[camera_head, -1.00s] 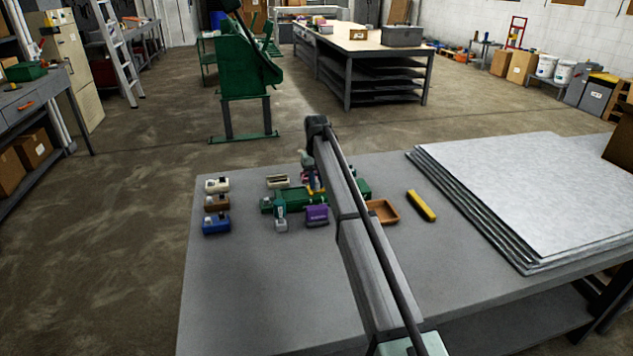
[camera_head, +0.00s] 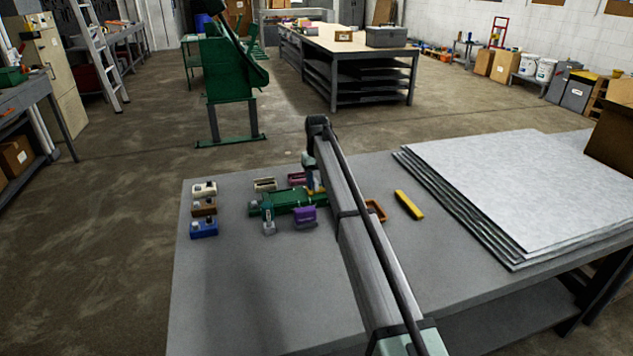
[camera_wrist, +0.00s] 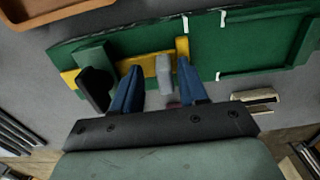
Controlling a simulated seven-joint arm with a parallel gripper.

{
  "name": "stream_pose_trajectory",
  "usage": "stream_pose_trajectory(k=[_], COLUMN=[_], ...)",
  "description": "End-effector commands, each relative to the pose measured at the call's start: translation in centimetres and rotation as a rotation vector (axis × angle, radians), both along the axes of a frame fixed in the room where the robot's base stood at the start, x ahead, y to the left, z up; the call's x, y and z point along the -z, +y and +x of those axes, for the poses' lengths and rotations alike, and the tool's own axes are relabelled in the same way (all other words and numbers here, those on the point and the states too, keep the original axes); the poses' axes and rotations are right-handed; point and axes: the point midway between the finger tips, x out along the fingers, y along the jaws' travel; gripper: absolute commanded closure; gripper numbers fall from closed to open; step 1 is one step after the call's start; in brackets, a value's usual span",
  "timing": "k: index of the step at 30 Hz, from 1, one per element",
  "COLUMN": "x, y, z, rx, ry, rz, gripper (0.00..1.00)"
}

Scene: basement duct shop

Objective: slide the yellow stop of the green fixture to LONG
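The green fixture (camera_head: 283,201) lies on the grey table, partly hidden behind my arm. In the wrist view the fixture (camera_wrist: 250,42) fills the upper part, with white marks along its edges. The yellow stop (camera_wrist: 151,58) runs across it as a bar with a short upright piece at its right end; some yellow (camera_head: 318,188) also shows in the head view. My gripper (camera_wrist: 159,66) has its two blue fingers apart, one on each side of a grey post. Gaps show between the post and both fingers. A dark knob (camera_wrist: 95,88) stands left of the left finger.
Small blocks, one white (camera_head: 204,189), one brown (camera_head: 204,208) and one blue (camera_head: 204,228), stand left. A purple block (camera_head: 305,217) and grey piece (camera_head: 269,222) sit before the fixture. A yellow bar (camera_head: 408,204) and stacked sheets (camera_head: 520,190) lie right. The table front is clear.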

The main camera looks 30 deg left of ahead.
Motion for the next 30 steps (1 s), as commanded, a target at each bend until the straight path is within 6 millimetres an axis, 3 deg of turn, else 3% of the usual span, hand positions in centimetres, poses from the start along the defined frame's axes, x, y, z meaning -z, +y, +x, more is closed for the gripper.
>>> stream_pose_trajectory(k=[8, 21, 30], x=[-1.3, -9.5, -13.2], y=[0.1, 0.1, 0.0], z=[0.0, 0.1, 0.0], rx=[-0.001, 0.0, 0.0], ry=[0.0, -0.001, -0.001], rz=[0.001, 0.001, 0.001], gripper=[0.57, 0.57, 0.57])
